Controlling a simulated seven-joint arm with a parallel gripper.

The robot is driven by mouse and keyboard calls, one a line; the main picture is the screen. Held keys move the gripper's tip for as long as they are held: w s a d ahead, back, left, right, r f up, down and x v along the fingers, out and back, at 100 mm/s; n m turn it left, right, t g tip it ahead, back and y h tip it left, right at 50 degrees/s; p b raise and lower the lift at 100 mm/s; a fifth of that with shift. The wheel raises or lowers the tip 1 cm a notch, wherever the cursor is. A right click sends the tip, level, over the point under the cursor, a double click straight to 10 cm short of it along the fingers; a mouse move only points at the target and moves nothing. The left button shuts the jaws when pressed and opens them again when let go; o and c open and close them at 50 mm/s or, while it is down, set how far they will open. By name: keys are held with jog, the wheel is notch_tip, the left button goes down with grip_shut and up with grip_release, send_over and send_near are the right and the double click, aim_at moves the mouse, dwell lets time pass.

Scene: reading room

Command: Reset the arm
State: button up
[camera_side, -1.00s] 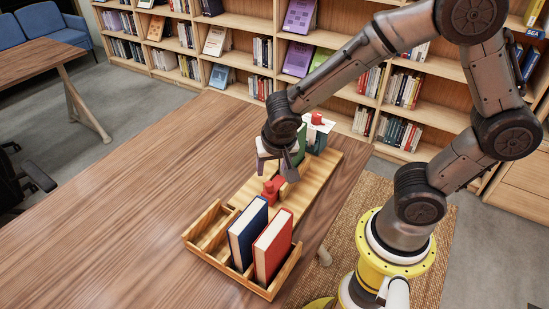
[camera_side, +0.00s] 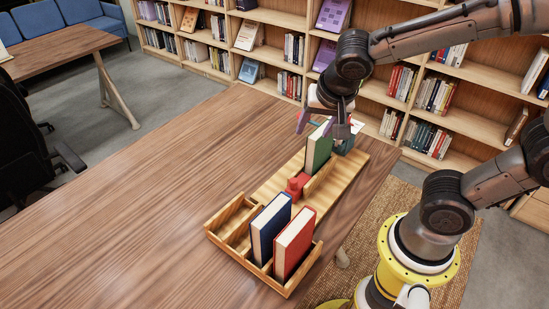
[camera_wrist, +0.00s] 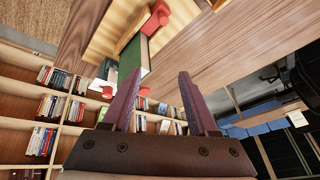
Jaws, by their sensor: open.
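My gripper (camera_side: 322,122) is open and raised over the far end of the wooden board on the table. Its two purple fingers also show apart in the wrist view (camera_wrist: 158,100), with nothing between them. A green book (camera_side: 318,150) stands upright on the board (camera_side: 343,180), just below and beside my gripper; it shows in the wrist view (camera_wrist: 134,57) too. A red object (camera_side: 298,184) sits on the board nearer the front.
A wooden rack (camera_side: 232,219) at the board's near end holds a blue book (camera_side: 269,228) and a red book (camera_side: 294,243) upright. The table (camera_side: 150,190) is bare to the left. Bookshelves (camera_side: 262,55) stand behind, and a black chair (camera_side: 25,145) is at far left.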

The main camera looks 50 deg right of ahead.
jog(key=s+r+n+t+y, duration=0.1)
jog(key=s+r+n, duration=0.3)
jog(key=s+n, duration=0.6)
jog(key=shift+s+a+r+n+y, duration=0.25)
jog(key=shift+s+a+n+y, duration=0.15)
jog(key=shift+s+y, duration=0.65)
